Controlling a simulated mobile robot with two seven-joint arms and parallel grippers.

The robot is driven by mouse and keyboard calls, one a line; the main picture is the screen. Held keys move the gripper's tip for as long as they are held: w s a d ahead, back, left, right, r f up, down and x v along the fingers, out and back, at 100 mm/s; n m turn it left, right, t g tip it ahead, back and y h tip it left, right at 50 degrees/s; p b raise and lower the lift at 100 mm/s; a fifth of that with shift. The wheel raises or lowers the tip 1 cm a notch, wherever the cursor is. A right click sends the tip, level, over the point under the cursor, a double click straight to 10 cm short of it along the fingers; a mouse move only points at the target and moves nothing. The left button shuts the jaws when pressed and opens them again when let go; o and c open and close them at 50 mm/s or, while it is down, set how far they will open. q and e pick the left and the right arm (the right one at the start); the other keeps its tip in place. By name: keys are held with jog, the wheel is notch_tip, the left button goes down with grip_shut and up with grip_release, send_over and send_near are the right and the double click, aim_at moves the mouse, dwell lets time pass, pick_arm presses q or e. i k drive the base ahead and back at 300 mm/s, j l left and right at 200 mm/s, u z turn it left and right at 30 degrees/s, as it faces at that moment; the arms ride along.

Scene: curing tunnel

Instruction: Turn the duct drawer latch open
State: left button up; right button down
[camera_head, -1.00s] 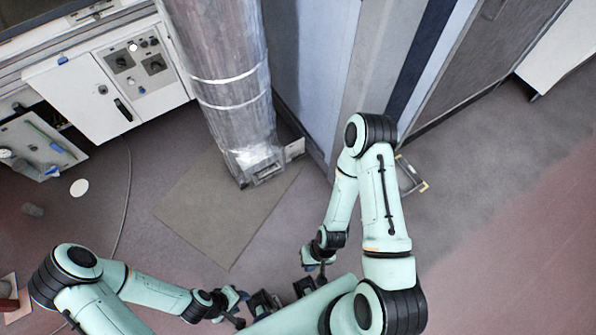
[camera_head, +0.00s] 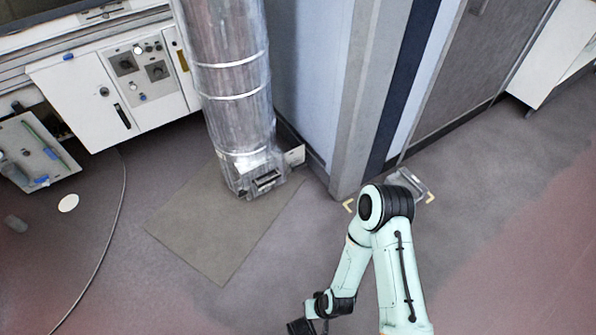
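The silver wrapped duct (camera_head: 228,75) stands upright at the upper middle. At its foot is a boxy metal end with a dark framed slot (camera_head: 268,181) on the front right side, which looks like the drawer area. The latch itself is too small to make out. My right arm comes up from the bottom right. Its gripper (camera_head: 300,327) is at the bottom edge, well short of the duct and partly cut off, so its fingers do not show clearly. My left gripper is out of the picture.
A flat grey-brown mat (camera_head: 215,225) lies on the floor before the duct. A white control cabinet (camera_head: 115,90) stands left, and a thin cable (camera_head: 118,215) runs along the floor. A grey wall corner (camera_head: 350,150) rises right of the duct. The floor around the mat is mostly clear.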

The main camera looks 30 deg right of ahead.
aim_at(243, 192)
jog(key=i+j+z, duration=0.15)
jog(key=i, duration=0.25)
jog(key=i+j+z, duration=0.1)
jog(key=i+j, duration=0.15)
jog(key=i, duration=0.15)
jog(key=i+j+z, duration=0.15)
jog(key=i, duration=0.25)
jog(key=i+j+z, duration=0.1)
jog(key=j, duration=0.25)
jog(key=i+j, duration=0.3)
jog(key=i+z, duration=0.1)
jog(key=i+l, duration=0.05)
jog(key=i, duration=0.05)
